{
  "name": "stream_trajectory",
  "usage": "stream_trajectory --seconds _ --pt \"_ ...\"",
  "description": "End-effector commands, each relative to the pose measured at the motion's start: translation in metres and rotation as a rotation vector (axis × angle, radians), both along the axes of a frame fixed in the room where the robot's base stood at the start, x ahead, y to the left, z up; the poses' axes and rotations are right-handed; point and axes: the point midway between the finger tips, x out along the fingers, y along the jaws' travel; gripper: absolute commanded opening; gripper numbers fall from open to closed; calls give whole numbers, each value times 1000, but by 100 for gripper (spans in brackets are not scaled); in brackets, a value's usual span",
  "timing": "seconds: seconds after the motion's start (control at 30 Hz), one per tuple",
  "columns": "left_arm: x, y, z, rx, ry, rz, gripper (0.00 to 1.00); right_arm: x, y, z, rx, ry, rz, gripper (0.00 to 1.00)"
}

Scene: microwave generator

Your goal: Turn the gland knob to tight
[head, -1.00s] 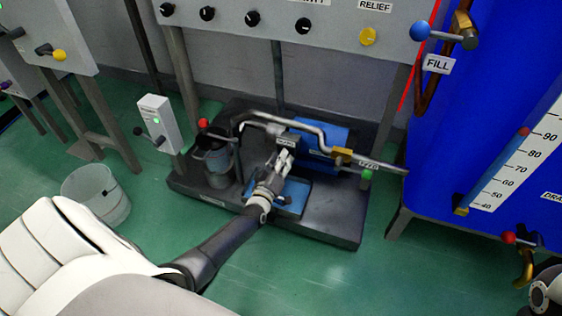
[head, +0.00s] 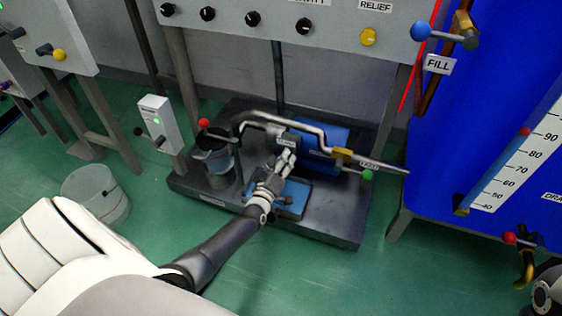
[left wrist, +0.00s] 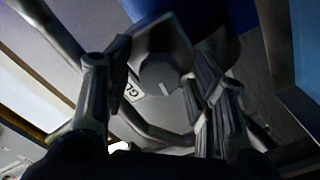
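In the head view the knob is hidden behind my gripper, below a small label (head: 287,141) on the pump unit. My left gripper (head: 285,161) reaches over the pump. In the left wrist view its fingers (left wrist: 162,66) are apart, one on each side of the knob. I cannot tell if they touch it.
A bent grey pipe (head: 305,126) with a brass valve runs just above my left gripper. A blue pump body (head: 325,138) stands behind it on a black base (head: 315,226). A grey pot (head: 213,160) stands left, and a clear bucket (head: 96,194) is on the floor.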

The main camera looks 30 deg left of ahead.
Motion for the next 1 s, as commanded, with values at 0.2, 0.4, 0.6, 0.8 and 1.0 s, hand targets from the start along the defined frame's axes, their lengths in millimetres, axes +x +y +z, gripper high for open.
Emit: stream_trajectory --seconds 0.2,0.4,0.6,0.8,1.0 --pt "0 0 0 0 -1 0 51 2 0 -1 0 5 -1 40" --pt "-16 -4 -1 -2 1 0 51 1 0 -1 -1 4 -1 40" --pt "-49 -12 -1 -1 1 0 51 1 0 0 -1 3 0 40" --pt "-83 -20 -1 0 1 0 51 1 0 -1 -1 2 0 40" --pt "-107 -26 0 -1 1 0 51 1 0 0 -1 2 0 40"
